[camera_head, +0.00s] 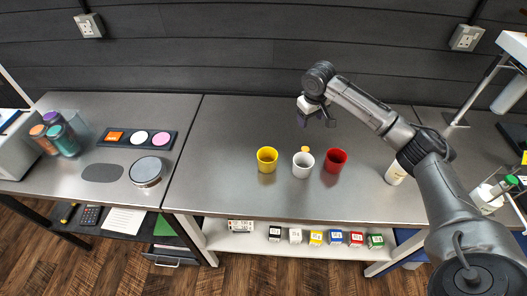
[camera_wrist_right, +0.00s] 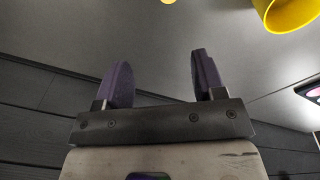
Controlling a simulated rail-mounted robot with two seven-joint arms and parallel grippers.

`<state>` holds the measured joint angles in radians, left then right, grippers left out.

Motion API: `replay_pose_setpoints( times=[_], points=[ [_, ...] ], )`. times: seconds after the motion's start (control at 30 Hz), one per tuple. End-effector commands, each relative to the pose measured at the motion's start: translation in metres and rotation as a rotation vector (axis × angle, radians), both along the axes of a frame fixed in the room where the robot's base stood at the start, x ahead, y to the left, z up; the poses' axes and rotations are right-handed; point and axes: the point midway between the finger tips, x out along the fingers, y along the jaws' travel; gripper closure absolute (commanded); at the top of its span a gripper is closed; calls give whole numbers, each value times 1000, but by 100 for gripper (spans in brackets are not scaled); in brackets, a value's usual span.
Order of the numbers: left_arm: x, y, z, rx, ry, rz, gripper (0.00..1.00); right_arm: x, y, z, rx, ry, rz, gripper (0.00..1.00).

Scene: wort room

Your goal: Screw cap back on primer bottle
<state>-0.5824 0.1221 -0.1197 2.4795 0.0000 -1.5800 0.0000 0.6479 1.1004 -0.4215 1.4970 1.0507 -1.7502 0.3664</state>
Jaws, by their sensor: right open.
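A small orange-yellow round thing (camera_head: 305,150), possibly the cap, lies behind the white cup. Its edge also shows at the top of the right wrist view (camera_wrist_right: 168,1). My right gripper (camera_head: 317,121) is above the table, behind the cups, open and empty. Its two purple fingers stand apart in the wrist view (camera_wrist_right: 162,82). My left gripper is not in view.
A yellow cup (camera_head: 267,160), a white cup (camera_head: 303,163) and a red cup (camera_head: 335,160) stand in a row. Several small coloured boxes (camera_head: 316,238) sit on the shelf below. A green-topped bottle (camera_head: 490,192) stands at right.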

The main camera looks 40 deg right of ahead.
Motion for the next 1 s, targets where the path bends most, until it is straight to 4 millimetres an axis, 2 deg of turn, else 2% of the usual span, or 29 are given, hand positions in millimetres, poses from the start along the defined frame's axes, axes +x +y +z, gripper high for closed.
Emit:
replay_pose_setpoints(
  times=[0.1, 0.3, 0.77, 0.87, 1.0],
  points=[
    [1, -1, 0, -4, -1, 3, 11, -8, 10, -3, 102, 42, -96, 37],
    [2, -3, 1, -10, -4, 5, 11, -11, 14, -3, 118, 59, -203, 37],
    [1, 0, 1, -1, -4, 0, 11, -11, 14, -4, 118, 56, -226, 37],
    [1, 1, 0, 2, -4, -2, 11, -11, 14, -13, 118, 57, -226, 37],
    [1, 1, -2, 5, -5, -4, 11, -11, 14, -37, 118, 59, -225, 37]
  ],
)
